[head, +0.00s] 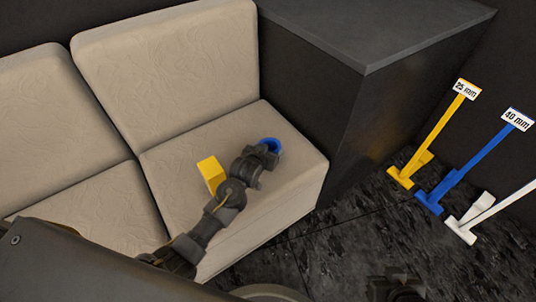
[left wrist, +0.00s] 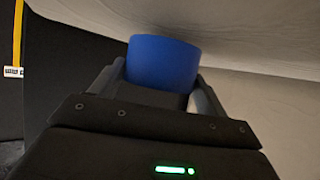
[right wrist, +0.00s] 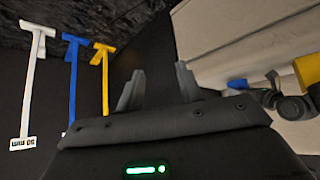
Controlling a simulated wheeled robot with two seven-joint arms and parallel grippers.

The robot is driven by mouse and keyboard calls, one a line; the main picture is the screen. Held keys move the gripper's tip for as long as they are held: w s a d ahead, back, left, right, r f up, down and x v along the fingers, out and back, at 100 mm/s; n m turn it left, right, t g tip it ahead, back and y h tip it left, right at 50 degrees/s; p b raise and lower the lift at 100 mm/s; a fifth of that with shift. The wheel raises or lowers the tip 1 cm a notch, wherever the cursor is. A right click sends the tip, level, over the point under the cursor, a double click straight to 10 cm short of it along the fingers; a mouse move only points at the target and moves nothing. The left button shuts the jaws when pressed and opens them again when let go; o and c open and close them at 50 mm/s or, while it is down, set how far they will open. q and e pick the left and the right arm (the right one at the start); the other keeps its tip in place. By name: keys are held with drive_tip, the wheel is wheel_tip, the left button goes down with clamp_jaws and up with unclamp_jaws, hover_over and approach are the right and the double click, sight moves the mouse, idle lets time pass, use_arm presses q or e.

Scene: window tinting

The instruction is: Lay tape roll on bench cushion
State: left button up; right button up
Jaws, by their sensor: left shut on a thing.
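A blue tape roll (head: 271,145) is in my left gripper (head: 262,151), over the right seat cushion of the beige bench (head: 298,172). The left wrist view shows the roll (left wrist: 163,62) between the two fingers, close to the cushion's pale surface (left wrist: 262,50). I cannot tell whether the roll touches the cushion. The gripper hides part of the roll in the head view. My right gripper (right wrist: 158,88) is open and empty in the right wrist view, off the bench; only a dark part of it shows at the bottom of the head view.
A yellow block (head: 210,172) is on the cushion beside my left arm. A dark cabinet (head: 375,45) stands right of the bench. Yellow (head: 436,135), blue (head: 470,165) and white (head: 490,212) labelled stands are on the dark floor at the right.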

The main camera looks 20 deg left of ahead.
use_arm(q)
drive_tip(key=shift+f, duration=0.8)
use_arm(e)
drive_tip(key=shift+w+a+r+t+y, duration=0.4)
drive_tip(key=shift+w+a+r+t, duration=0.3)
drive_tip(key=shift+w+a+t, duration=0.15)
use_arm(q)
drive_tip(key=shift+f, duration=0.15)
drive_tip(key=o, duration=1)
use_arm(e)
drive_tip(key=shift+w, duration=0.1)
